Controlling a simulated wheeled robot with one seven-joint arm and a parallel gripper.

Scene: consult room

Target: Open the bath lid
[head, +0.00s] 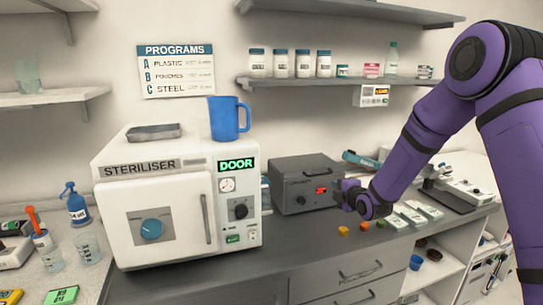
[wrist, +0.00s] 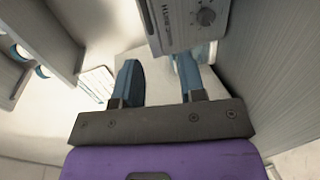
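The bath appears to be the dark grey box (head: 303,186) with a red display, on the counter right of the steriliser. Its flat top (head: 300,164), which looks like the lid, is down. My gripper (head: 345,193) is at the right front of this box, near the display; I cannot tell whether it touches. In the wrist view my gripper's two blue fingers (wrist: 157,68) stand apart with nothing visible held between them. A grey box with a knob (wrist: 188,20) shows beyond the fingertips; I cannot tell for certain which appliance it is.
The white steriliser (head: 165,200) stands to the left, with a blue mug (head: 228,118) on top. Small orange and yellow pieces (head: 343,230) and several pale packs (head: 410,216) lie on the counter (head: 285,245) in front and right. A shelf (head: 340,82) hangs above.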

